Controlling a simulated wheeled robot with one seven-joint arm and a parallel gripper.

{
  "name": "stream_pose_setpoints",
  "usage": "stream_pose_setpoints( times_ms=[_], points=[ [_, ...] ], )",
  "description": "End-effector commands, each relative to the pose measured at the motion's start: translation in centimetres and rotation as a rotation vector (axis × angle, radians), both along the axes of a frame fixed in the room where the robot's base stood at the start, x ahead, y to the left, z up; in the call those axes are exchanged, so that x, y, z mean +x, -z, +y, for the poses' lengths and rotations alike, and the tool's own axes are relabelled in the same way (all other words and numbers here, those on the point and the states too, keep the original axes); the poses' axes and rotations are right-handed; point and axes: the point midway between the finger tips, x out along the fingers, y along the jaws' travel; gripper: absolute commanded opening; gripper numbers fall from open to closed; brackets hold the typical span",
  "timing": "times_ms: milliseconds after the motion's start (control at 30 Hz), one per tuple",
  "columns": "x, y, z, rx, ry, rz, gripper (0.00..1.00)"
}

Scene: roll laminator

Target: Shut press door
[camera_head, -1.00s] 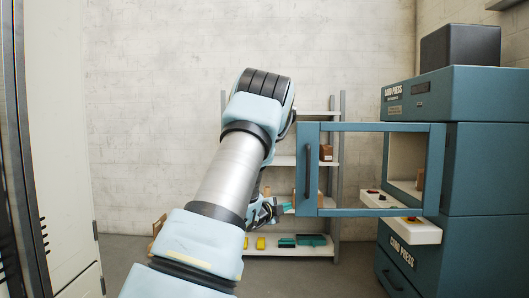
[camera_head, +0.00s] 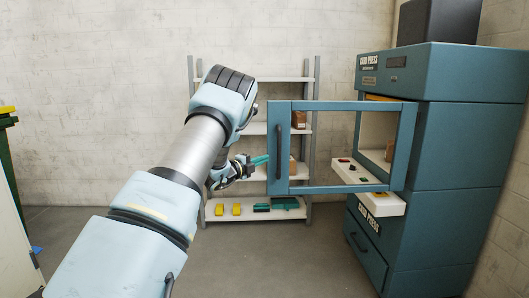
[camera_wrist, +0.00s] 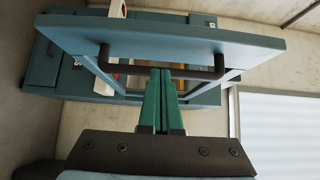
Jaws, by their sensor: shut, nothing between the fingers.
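The press (camera_head: 440,150) is a tall teal cabinet at the right in the head view. Its door (camera_head: 340,107), a teal frame with a see-through middle, stands wide open, reaching left from the press. A dark vertical handle (camera_head: 279,158) is on the door's left side. My gripper (camera_head: 262,160) has green fingers and is just left of the door's free edge. In the wrist view my gripper (camera_wrist: 161,72) is shut and empty, its tips close to the dark handle bar (camera_wrist: 170,72). I cannot tell whether they touch. The door (camera_wrist: 170,38) spans the top of that view.
A control ledge (camera_head: 380,204) with buttons juts out below the press opening. A shelf rack (camera_head: 240,130) with yellow and green items stands against the back wall. The floor (camera_head: 310,265) between me and the press is clear. A green bin (camera_head: 8,150) shows at the far left.

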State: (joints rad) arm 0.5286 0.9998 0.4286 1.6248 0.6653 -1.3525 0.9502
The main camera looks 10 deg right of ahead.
Motion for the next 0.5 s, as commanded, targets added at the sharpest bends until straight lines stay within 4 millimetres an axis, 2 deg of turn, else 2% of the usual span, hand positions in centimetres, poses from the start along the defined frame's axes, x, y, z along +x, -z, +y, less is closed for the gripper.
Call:
stream_pose_setpoints(
  times_ms=[67,300,500],
  points=[
    [0.9,-0.3,-1.6,-0.001,0.003,-0.001,0.0],
    [3.8,-0.1,-2.0,0.0,0.0,0.001,0.0],
    [4.7,0.0,-2.2,-0.001,0.0,0.001,0.0]
  ],
)
